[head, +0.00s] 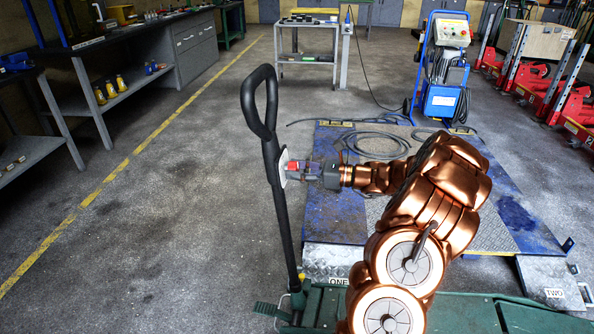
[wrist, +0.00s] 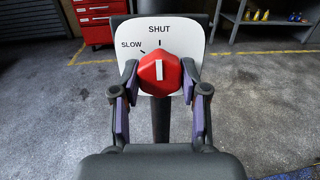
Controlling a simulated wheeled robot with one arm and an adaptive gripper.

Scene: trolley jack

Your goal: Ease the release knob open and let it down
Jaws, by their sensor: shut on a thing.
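The red release knob (wrist: 158,84) sits on a white plate (wrist: 209,35) in the wrist view. The plate is marked SHUT at the top and SLOW at the upper left, each with a tick. The knob's white line stands upright, towards the SHUT tick. My gripper (wrist: 160,71) is shut on the knob, one finger on each side. In the head view my gripper (head: 296,168) reaches in from the right to the plate on the black jack handle (head: 283,215). The handle stands nearly upright, with a loop on top. The jack's green body (head: 455,314) shows at the bottom; its lifting end is not clear.
A blue platform (head: 335,215) with a coiled cable lies behind the jack. A blue wheeled machine (head: 440,100) and red stands (head: 560,95) are at the back right. A workbench (head: 130,60) is on the left. Floor left of the handle is clear.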

